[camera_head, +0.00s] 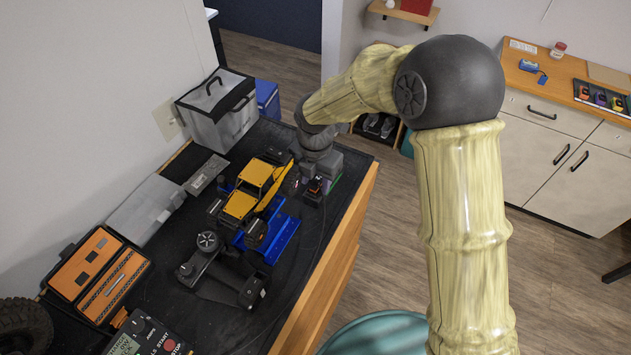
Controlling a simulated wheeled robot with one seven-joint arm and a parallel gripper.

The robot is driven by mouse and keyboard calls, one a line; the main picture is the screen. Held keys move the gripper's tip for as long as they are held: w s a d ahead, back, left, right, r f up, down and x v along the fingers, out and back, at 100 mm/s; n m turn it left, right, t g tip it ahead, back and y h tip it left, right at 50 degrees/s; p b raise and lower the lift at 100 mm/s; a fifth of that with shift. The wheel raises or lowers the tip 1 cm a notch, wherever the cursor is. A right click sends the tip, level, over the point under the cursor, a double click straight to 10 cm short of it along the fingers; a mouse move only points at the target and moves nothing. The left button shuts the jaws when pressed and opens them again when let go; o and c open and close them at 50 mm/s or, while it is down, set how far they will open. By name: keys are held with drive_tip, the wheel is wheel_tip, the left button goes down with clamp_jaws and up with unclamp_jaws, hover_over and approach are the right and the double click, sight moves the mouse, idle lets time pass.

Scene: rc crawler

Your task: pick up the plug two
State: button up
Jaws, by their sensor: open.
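My gripper (317,184) is at the end of the bamboo-patterned arm, low over the far right part of the black bench top. It is open, but its fingers are small and dark here. A small dark piece with an orange spot (316,185) shows right at the fingers. I cannot tell whether it is plug two, or whether the gripper touches it. No other thing can be clearly made out as plug two. The yellow crawler (253,187) sits on a blue stand (272,240), just left of the gripper.
The black bench (290,318) has a wooden right edge. A grey bag (217,112) stands behind, left of the gripper. An orange toolbox (98,272), a charger (147,337) and a dark chassis (222,277) lie nearer. The bench strip right of the stand is mostly clear.

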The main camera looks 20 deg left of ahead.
sight(316, 181)
idle(0.4)
clamp_jaws()
drive_tip(key=shift+r, duration=0.1)
drive_tip(key=shift+w+r+b, duration=0.1)
drive_tip(key=shift+r+b, duration=0.2)
drive_tip(key=shift+r, duration=0.3)
wheel_tip(316, 181, up, 9)
drive_tip(key=b, duration=0.2)
drive_tip(key=shift+f, duration=0.15)
